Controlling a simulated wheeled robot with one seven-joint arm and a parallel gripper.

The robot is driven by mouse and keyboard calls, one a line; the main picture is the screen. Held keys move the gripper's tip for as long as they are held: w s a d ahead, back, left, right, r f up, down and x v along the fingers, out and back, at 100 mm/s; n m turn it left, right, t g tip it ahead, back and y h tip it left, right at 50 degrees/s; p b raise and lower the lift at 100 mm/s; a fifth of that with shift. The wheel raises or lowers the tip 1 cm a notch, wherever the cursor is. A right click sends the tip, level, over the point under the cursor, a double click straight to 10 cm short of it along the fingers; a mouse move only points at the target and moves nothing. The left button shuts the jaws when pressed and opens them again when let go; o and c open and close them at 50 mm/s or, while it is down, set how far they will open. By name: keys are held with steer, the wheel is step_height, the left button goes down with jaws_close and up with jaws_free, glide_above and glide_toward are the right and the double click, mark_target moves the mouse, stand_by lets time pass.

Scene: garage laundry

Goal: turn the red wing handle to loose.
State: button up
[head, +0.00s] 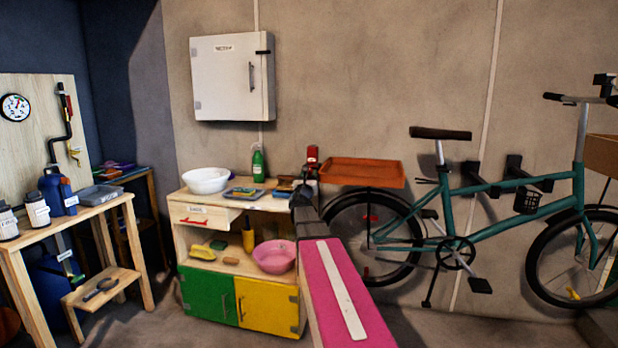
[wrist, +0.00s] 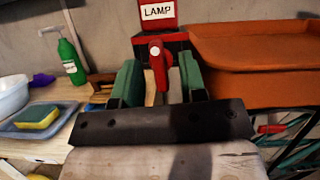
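A red wing handle (wrist: 157,56) with a pale round centre stands on a red block under a sign reading LAMP (wrist: 158,12) in the wrist view. My gripper (wrist: 159,76) is open, with one green finger on each side of the handle. A gap shows between each finger and the handle, and the gripper looks empty. The handle's lower part is partly hidden by the gripper. In the head view the red lamp fixture (head: 312,157) stands at the right end of the wooden bench, just beyond my gripper; the handle is too small to make out there.
An orange tray (head: 361,172) is close on the right, above a bicycle wheel. A green bottle (head: 258,160), a white basin (head: 206,180) and a sponge (wrist: 37,117) on a dish are on the bench (head: 186,197) to the left. A white cabinet (head: 230,78) hangs above.

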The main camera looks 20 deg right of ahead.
steer(key=v, duration=1)
steer(key=shift+s+a+f, duration=0.2)
steer(key=shift+s+a, duration=0.05)
